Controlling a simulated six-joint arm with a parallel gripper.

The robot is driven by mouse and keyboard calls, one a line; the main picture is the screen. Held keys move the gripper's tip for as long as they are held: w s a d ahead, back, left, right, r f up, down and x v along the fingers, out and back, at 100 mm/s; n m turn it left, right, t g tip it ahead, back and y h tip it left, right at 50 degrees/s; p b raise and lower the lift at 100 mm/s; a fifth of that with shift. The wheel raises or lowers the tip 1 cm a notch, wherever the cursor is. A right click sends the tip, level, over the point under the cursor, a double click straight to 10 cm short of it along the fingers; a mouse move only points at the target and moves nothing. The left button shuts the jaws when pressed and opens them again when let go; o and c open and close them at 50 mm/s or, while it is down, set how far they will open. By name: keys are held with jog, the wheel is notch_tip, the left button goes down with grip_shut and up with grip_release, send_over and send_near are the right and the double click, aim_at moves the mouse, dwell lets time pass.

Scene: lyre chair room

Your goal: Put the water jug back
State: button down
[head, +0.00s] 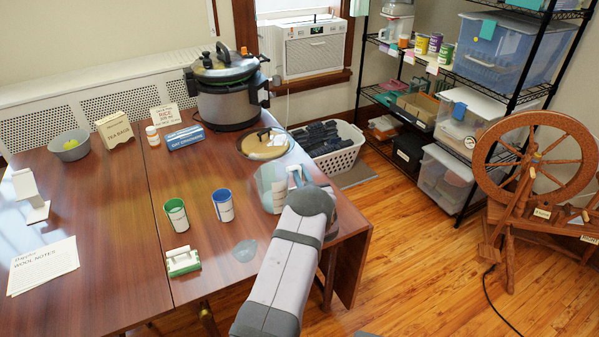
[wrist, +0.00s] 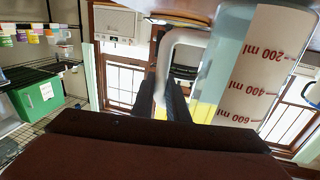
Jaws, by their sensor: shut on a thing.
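The water jug (wrist: 240,65) is clear, with red volume marks that read upside down in the wrist view, and it has a pale handle (wrist: 168,50). My gripper (wrist: 172,98) has its dark fingers at this handle and is shut on it. A yellowish area shows through the jug's wall. In the head view the jug (head: 269,190) is at the end of my arm, over the right part of the table (head: 110,225). My gripper (head: 297,178) is partly hidden there by my arm. I cannot tell whether the jug touches the table.
A white basket (head: 338,155) is on the floor. The table's front middle is mostly clear.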

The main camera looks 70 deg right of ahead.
jog(key=shift+f, duration=0.15)
jog(key=c, duration=1.7)
grip_release()
jog(key=shift+c, duration=0.2)
jog(key=shift+r, duration=0.2)
jog(key=b+v, duration=0.1)
jog(key=v, duration=1.1)
jog(key=shift+b, duration=0.35)
jog(key=shift+w, duration=0.1)
